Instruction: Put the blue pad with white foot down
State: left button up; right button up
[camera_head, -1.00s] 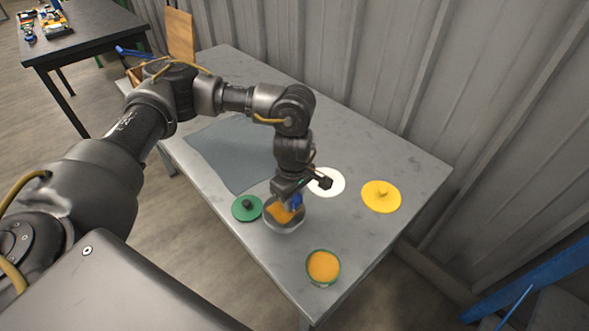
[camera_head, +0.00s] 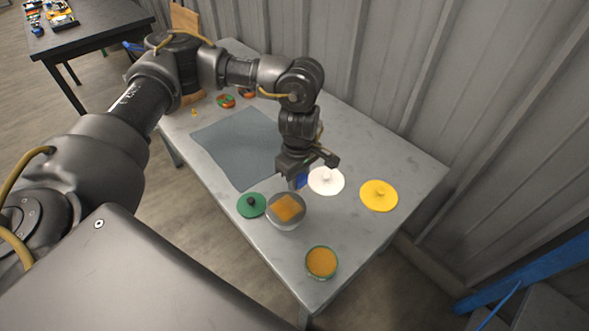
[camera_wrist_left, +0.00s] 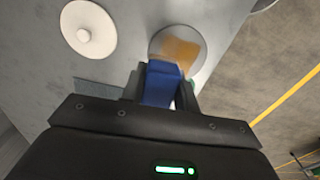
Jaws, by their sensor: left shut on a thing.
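The blue pad (camera_head: 301,181) is between the fingers of my left gripper (camera_head: 297,180), held above the table. In the left wrist view the blue pad (camera_wrist_left: 160,84) fills the shut jaws, and a small pale part beside it may be its white foot. Just past the gripper, a round grey dish or stand (camera_head: 287,222) carries an orange square piece (camera_head: 288,207). In the wrist view the orange piece (camera_wrist_left: 181,51) lies beyond the pad's tip. I cannot tell whether the pad touches it. My right gripper is not in view.
A white knobbed disc (camera_head: 326,181), a yellow one (camera_head: 378,195) and a green one (camera_head: 251,205) lie on the grey table (camera_head: 395,157). A green-rimmed orange round container (camera_head: 321,262) is near the front corner. A dark mat (camera_head: 238,150) lies left of the gripper.

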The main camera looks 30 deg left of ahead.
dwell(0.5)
pick_arm(q)
jog(key=s+d+r+m, duration=0.1)
jog(key=s+r+m, duration=0.6)
jog(key=m, duration=0.8)
jog(key=shift+s+d+r, duration=0.25)
jog(key=shift+s+r, duration=0.05)
jog(key=shift+s, duration=0.35)
